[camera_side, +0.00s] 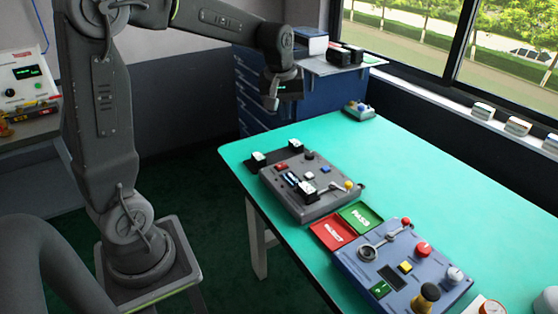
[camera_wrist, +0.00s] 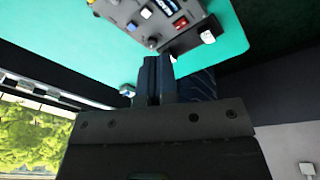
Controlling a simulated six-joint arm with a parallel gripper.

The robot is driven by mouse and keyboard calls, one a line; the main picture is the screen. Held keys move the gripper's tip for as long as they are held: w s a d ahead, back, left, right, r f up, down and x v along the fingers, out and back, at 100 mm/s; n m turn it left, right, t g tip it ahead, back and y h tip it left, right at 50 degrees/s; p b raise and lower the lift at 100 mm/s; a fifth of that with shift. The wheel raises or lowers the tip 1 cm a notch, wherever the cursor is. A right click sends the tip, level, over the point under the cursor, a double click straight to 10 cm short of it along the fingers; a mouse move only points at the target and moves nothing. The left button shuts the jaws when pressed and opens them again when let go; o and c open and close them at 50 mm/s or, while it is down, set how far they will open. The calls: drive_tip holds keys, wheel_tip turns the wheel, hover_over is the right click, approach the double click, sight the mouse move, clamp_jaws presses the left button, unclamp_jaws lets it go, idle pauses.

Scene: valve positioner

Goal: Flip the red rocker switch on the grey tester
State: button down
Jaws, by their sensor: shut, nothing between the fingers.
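The grey tester (camera_side: 300,207) lies on the green table, left of the blue panel. Its red rocker switch (camera_side: 281,168) is on the upper left part of its top face. In the wrist view the tester (camera_wrist: 160,32) is at the top, with the red switch (camera_wrist: 181,22) near its right end. I cannot tell which way the rocker is tipped. My gripper (camera_wrist: 158,62) is shut and empty, its fingers pointing towards the tester. In the side view my gripper (camera_side: 270,104) is above and behind the tester, clear of it.
Black-and-white clamps (camera_side: 258,158) stand at the tester's edge, and a yellow-knobbed lever (camera_side: 348,186) at its right. A small grey box (camera_side: 358,111) sits at the far edge. The table's right half is mostly clear.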

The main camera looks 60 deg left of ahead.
sight(280, 165)
drive_tip(key=w+a+f+n+g, duration=0.1)
drive_tip(key=w+a+f+n, duration=0.2)
drive_tip(key=a+f, duration=0.2)
drive_tip(key=w+a+f+n, duration=0.3)
drive_tip(key=a+f, duration=0.2)
drive_tip(key=a, duration=0.2)
drive_tip(key=shift+a+f+n+g+h, duration=0.3)
drive_tip(key=shift+g, duration=0.1)
wheel_tip(280, 165, down, 14)
drive_tip(key=shift+s+r, duration=0.1)
drive_tip(key=shift+w, duration=0.2)
drive_tip(key=shift+w+r, duration=0.25)
drive_tip(key=shift+w, duration=0.35)
